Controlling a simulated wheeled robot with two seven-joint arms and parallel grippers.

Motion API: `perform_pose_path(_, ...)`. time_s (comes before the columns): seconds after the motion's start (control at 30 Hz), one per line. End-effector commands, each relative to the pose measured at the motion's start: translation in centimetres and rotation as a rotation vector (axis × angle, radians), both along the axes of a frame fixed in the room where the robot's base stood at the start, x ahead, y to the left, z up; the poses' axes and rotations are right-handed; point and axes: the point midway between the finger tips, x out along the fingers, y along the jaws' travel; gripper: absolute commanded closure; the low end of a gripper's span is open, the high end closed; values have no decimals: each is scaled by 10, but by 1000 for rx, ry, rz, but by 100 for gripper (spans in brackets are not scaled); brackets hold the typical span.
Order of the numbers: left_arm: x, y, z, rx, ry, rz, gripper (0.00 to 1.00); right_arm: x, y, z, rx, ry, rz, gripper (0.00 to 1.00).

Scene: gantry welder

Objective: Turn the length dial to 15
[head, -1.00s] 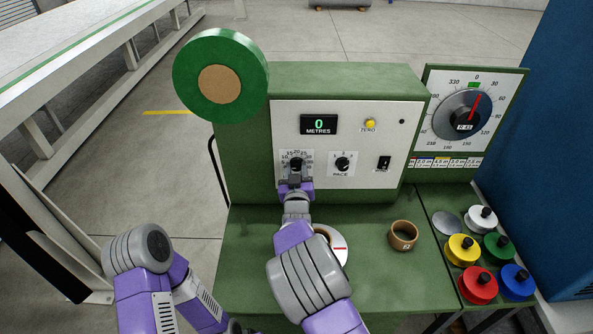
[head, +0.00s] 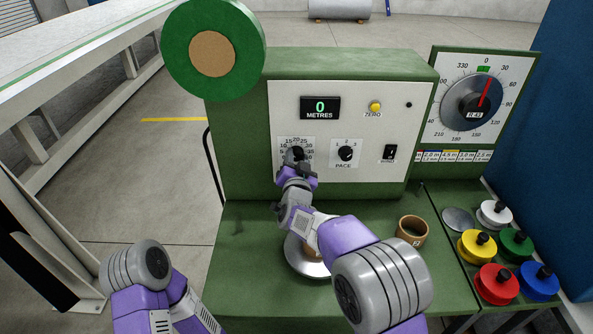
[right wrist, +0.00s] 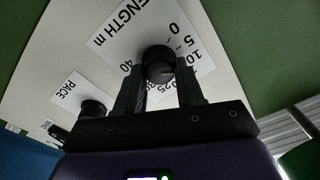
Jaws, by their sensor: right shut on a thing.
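The length dial is a black knob (right wrist: 158,62) on a white scale plate marked LENGTH m, on the machine's pale front panel. In the head view the scale plate (head: 284,142) shows at the panel's left. My right gripper (right wrist: 158,76) is shut on the knob, one finger on each side; in the head view the gripper (head: 296,160) covers much of the dial. A small pale mark shows on the knob, but I cannot tell surely which number it meets. My left arm is at the lower left; its gripper is not in view.
The PACE knob (head: 346,153) sits just right of the dial, with a black switch (head: 390,152) beyond. The METRES display (head: 320,107) reads 0.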

Motion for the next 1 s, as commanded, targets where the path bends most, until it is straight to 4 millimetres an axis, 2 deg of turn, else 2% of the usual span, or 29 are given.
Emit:
perform_pose_path(0.03,0,0,-11,0,0,0,57,0,-1,-5,46,0,-1,93)
perform_pose_path(0.1,0,0,-18,0,0,0,57,0,-1,-4,104,0,-1,93)
perform_pose_path(0.4,0,0,-40,0,0,0,57,0,-1,-3,306,0,-1,93)
perform_pose_path(0.63,0,0,-48,0,0,0,57,0,-1,-2,387,1,0,93)
perform_pose_path(1.0,0,0,-49,0,0,0,57,0,-1,-1,415,2,0,93)
